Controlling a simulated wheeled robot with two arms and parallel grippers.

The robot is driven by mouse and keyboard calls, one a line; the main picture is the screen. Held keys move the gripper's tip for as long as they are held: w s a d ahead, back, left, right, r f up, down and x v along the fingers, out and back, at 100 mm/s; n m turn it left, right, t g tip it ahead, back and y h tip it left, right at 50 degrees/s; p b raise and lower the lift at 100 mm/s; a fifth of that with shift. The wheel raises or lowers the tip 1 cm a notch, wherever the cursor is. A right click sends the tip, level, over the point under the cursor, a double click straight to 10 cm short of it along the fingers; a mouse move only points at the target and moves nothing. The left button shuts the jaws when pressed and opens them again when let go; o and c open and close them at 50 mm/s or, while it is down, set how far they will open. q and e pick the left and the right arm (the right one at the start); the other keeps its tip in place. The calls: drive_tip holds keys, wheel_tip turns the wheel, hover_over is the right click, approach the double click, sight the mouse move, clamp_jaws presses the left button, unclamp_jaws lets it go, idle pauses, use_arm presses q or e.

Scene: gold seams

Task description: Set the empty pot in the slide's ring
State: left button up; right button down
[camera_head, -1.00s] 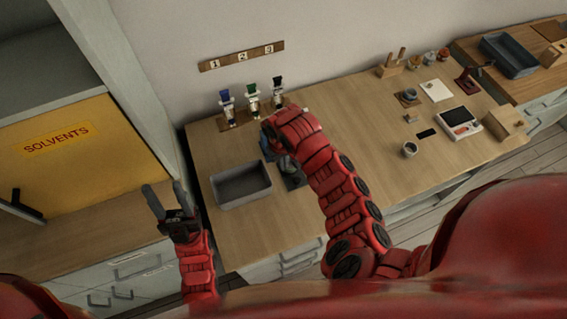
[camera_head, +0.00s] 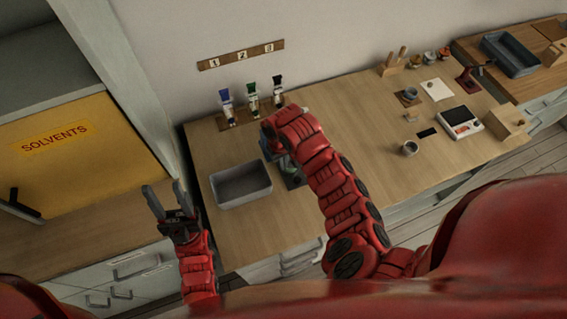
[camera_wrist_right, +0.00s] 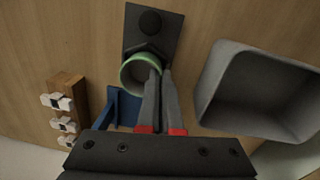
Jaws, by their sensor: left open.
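A small pot with a green rim (camera_wrist_right: 138,72) shows in the right wrist view, its mouth towards the camera, by the near end of a dark plate with a round black knob (camera_wrist_right: 150,22). A blue part (camera_wrist_right: 122,108) lies beside and partly behind it. My right gripper (camera_wrist_right: 162,75) has its two grey fingers close together at the pot's right-hand rim, the wall seemingly pinched between them. Whether the pot rests in a ring is hidden. In the head view my right arm covers most of this spot. My left gripper (camera_head: 167,203) is open and empty, left of the bench.
A grey bin (camera_head: 241,185) stands close to the right gripper; it also shows in the right wrist view (camera_wrist_right: 208,95). Three coloured-top dispensers (camera_head: 253,104) stand along the wall. A grey cup (camera_head: 410,148) and scale (camera_head: 461,121) stand further right. The bench between is clear.

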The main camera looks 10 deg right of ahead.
drive_tip(key=shift+f, duration=0.2)
idle(0.4)
idle(0.3)
drive_tip(key=c, duration=1)
unclamp_jaws()
drive_tip(key=shift+a+r+p, duration=0.1)
drive_tip(key=shift+r+p, duration=1.05)
drive_tip(key=shift+r, duration=1.35)
drive_tip(key=shift+s, duration=0.1)
